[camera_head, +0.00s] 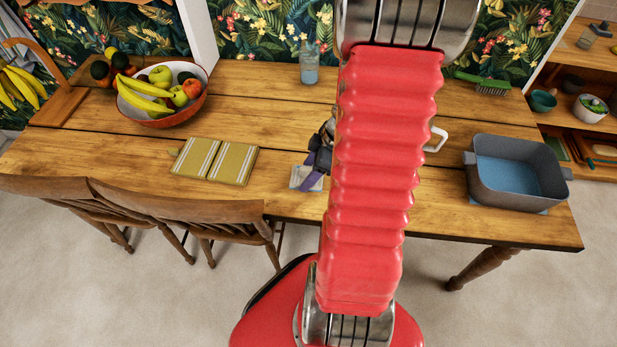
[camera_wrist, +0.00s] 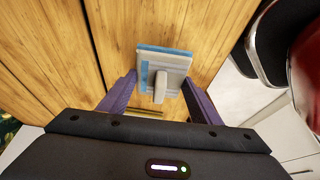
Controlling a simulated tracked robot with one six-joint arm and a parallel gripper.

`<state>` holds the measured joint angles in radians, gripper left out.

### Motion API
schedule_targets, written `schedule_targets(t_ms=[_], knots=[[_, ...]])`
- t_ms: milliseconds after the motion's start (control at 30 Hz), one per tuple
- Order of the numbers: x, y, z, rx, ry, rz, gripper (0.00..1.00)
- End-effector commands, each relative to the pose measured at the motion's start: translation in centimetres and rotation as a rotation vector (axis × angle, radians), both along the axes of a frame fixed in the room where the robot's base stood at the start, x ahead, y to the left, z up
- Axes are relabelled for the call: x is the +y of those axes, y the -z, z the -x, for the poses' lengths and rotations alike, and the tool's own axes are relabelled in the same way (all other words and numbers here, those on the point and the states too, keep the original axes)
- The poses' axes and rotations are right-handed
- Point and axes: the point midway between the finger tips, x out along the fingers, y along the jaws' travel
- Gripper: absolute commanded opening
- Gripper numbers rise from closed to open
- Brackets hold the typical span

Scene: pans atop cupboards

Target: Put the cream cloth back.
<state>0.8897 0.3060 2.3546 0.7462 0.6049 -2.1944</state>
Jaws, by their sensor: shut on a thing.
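My gripper (camera_wrist: 160,82) is shut on a pale, squarish pad (camera_wrist: 172,63) with a blue edge and a raised grip-like part. Its purple fingers sit on either side of the pad. The pad also shows in the head view (camera_head: 306,179) near the table's front edge, partly behind my gripper. I cannot tell whether it touches the table. A folded olive-yellow cloth with pale stripes (camera_head: 214,160) lies flat on the table, left of my gripper. No other cloth shows clearly, and my red arm hides the middle of the table.
A fruit bowl (camera_head: 172,115) stands at the back left. A grey pan (camera_head: 517,175) sits at the right on a blue mat. A glass (camera_head: 309,65) and a green brush (camera_head: 482,83) are at the back. Chairs (camera_head: 185,212) line the front left edge of the wooden table (camera_head: 262,122).

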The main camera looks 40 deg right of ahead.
Motion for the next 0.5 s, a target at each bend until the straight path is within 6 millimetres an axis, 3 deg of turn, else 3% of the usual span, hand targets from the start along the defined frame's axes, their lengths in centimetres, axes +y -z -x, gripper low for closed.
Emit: schedule_targets(t_ms=[233,500], knots=[[0.0,2.6,0.1,0.002,0.000,-0.001,0.29],[0.0,2.9,0.1,0.001,0.001,0.000,0.29]])
